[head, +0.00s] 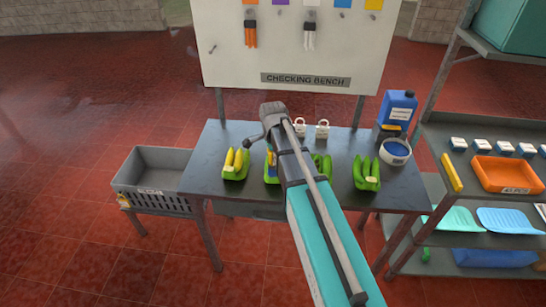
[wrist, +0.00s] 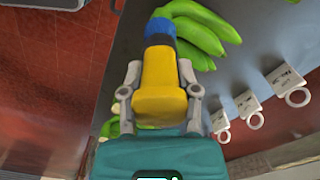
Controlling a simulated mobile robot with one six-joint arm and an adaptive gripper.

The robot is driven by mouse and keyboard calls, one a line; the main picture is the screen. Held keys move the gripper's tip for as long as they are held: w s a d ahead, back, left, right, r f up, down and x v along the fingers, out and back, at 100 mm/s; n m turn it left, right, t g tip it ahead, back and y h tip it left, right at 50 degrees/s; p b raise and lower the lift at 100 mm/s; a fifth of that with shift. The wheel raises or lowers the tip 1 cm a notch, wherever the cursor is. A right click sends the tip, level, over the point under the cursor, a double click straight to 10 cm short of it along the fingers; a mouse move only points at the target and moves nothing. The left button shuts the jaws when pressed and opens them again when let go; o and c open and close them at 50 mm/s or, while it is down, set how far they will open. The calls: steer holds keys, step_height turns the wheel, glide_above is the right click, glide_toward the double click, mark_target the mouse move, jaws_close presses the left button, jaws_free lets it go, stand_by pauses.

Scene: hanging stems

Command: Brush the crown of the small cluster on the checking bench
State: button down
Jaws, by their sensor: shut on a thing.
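My gripper (wrist: 160,85) is shut on a brush with a yellow handle (wrist: 160,72) and a blue end (wrist: 159,27). The blue end overlaps the left end of a green banana cluster (wrist: 205,28); I cannot tell whether they touch. In the head view my arm hides most of the gripper, and a little of the brush (head: 271,156) shows beside it. Banana clusters stand in a row on the checking bench (head: 215,195): yellow and green at left (head: 235,165), one partly behind my arm (head: 270,176), one right of it (head: 323,166), one farther right (head: 367,174). Which is the small one is unclear.
White tags with rings (wrist: 247,106) stand along the bench's back. A blue jug (head: 396,110) and a bowl (head: 396,152) are at its right end. A grey crate (head: 150,200) stands left, a shelf rack (head: 480,130) right. A board (head: 290,55) rises behind.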

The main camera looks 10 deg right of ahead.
steer(key=shift+s+d+r, duration=0.1)
steer(key=shift+s+d, duration=0.15)
steer(key=shift+d, duration=0.65)
steer(key=shift+a, duration=0.15)
steer(key=shift+w+a, duration=0.3)
steer(key=shift+a, duration=0.6)
steer(key=shift+d, duration=0.15)
steer(key=shift+s+d, duration=0.3)
steer(key=shift+d, duration=0.6)
steer(key=shift+a, duration=0.1)
stand_by(0.3)
